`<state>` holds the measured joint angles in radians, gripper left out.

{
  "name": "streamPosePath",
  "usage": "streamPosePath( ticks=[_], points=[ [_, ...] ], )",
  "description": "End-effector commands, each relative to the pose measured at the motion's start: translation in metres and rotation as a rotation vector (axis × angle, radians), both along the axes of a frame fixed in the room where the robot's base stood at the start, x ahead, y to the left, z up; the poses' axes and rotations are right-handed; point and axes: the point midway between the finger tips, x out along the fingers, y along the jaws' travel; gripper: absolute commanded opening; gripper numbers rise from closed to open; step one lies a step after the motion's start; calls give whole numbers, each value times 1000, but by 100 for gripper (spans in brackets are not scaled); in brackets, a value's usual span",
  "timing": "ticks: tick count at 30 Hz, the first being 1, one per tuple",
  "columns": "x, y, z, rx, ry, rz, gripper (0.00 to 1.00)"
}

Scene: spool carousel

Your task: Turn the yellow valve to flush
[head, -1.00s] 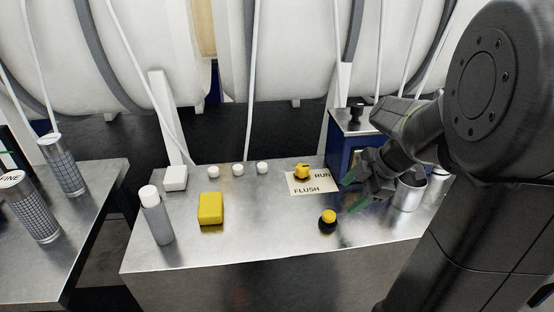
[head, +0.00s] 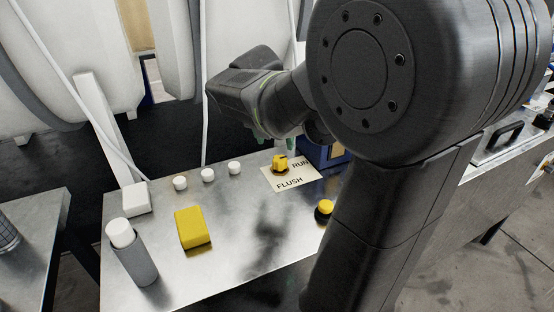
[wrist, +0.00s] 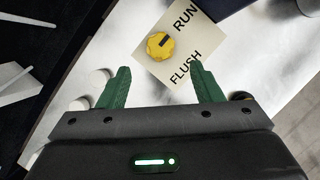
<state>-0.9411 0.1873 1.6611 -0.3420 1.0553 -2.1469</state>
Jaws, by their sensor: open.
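The yellow valve (head: 281,163) is a small knob on a pale plate (head: 291,178) marked RUN and FLUSH, on the metal bench. In the wrist view the valve (wrist: 160,45) lies beyond my open fingertips and a little left of midway between them. Its dark pointer mark is turned toward the RUN side. My gripper (wrist: 160,75) is open and empty, with its two green fingers apart and not touching the valve. In the head view my gripper (head: 268,139) is above and behind the valve, partly hidden by my arm.
A yellow block (head: 193,228), a grey cylinder with white cap (head: 133,252) and a white box (head: 136,198) stand on the left of the bench. Several white knobs (head: 208,175) line its back. A yellow-topped black button (head: 324,209) and blue box (head: 330,153) are close right.

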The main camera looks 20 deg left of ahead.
Motion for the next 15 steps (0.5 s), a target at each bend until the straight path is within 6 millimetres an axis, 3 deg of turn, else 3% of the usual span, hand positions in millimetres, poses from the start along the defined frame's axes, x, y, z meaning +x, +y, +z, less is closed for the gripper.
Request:
streamPosePath(
  ticks=[1, 6, 15],
  points=[
    [5, -1, -14, -4, 3, -2, 59],
    [18, 0, -47, -3, 4, -3, 59],
    [33, 2, -80, 0, 2, -2, 59]
  ],
)
